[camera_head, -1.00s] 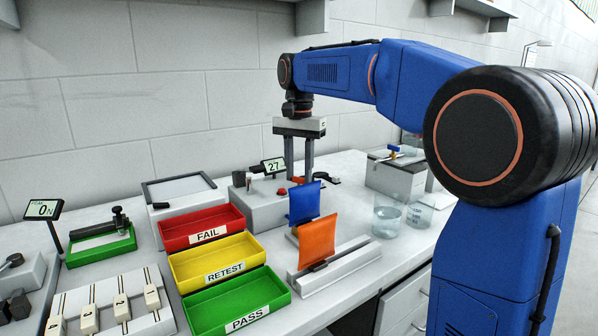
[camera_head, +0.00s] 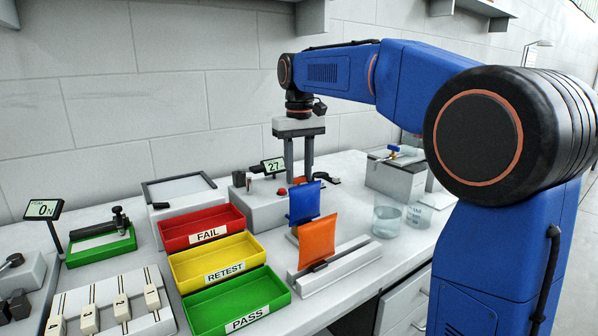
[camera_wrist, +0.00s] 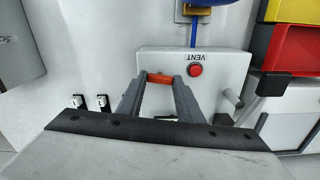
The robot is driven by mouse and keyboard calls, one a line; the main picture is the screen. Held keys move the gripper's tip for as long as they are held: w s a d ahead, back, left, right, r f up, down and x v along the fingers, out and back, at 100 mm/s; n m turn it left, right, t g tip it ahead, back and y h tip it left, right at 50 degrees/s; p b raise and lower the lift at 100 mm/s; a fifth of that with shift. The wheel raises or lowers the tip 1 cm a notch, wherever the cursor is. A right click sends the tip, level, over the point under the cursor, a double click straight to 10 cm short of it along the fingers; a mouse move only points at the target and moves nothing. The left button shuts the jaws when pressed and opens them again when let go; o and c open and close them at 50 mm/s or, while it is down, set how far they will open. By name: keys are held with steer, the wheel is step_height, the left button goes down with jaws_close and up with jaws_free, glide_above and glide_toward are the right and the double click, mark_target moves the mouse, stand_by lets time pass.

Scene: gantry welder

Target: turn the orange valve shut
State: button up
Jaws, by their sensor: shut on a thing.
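The orange valve (camera_wrist: 160,78) shows in the wrist view as a short orange handle on the edge of a light grey box (camera_wrist: 218,70). The box has a red button marked VENT (camera_wrist: 195,70). My gripper (camera_wrist: 160,82) is shut on the orange handle, with one fingertip at each end of it. In the head view my gripper (camera_head: 299,180) points straight down at the grey box (camera_head: 262,208).
Red, yellow and green trays (camera_head: 237,300) lie to the left. Two glass beakers (camera_head: 387,220) and a small box with a blue-handled fitting (camera_head: 393,151) stand to the right.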

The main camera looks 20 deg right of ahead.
mark_target(299, 178)
steer(key=shift+n, duration=0.9)
steer(key=o, duration=1.1)
steer(key=shift+r, duration=0.1)
step_height(299, 178, up, 17)
steer(key=shift+r, duration=0.1)
